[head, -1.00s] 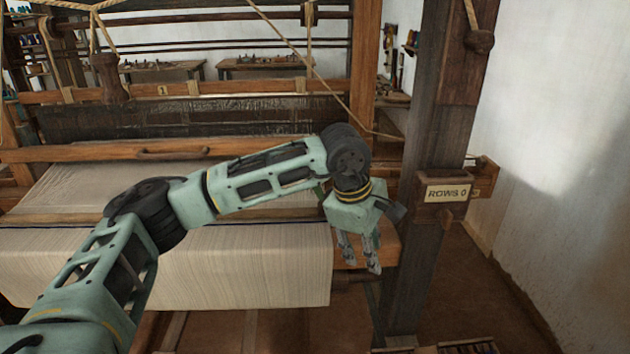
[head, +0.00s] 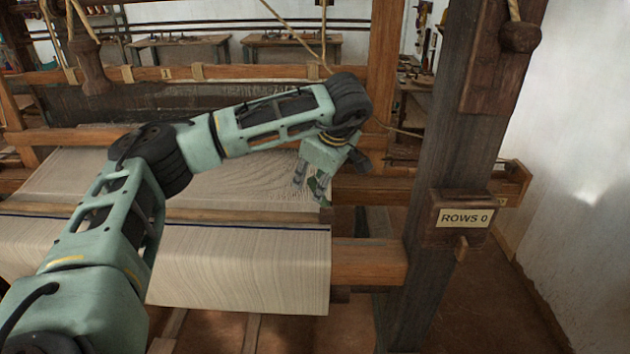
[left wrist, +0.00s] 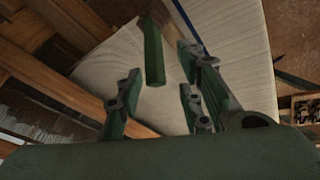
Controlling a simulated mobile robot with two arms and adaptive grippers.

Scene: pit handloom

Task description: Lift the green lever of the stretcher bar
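The green lever (left wrist: 153,52) shows in the left wrist view as a narrow green bar above the pale cloth, ahead of the gap between my left fingers. In the head view a bit of green (head: 319,188) shows by the fingertips near the cloth's right edge, partly hidden. A wooden bar (head: 200,214) lies across the cloth; I cannot tell whether it is the stretcher bar. My left gripper (head: 309,190) points down over the cloth's right side. Its fingers (left wrist: 155,100) are apart with nothing between them. My right gripper is out of view.
A thick dark post (head: 435,200) with a "ROWS 0" sign (head: 465,217) stands right of the cloth. A wooden beam end (head: 368,262) juts out before it. The loom's wooden crossbar (head: 60,137) lies behind my arm. Open floor shows at lower right.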

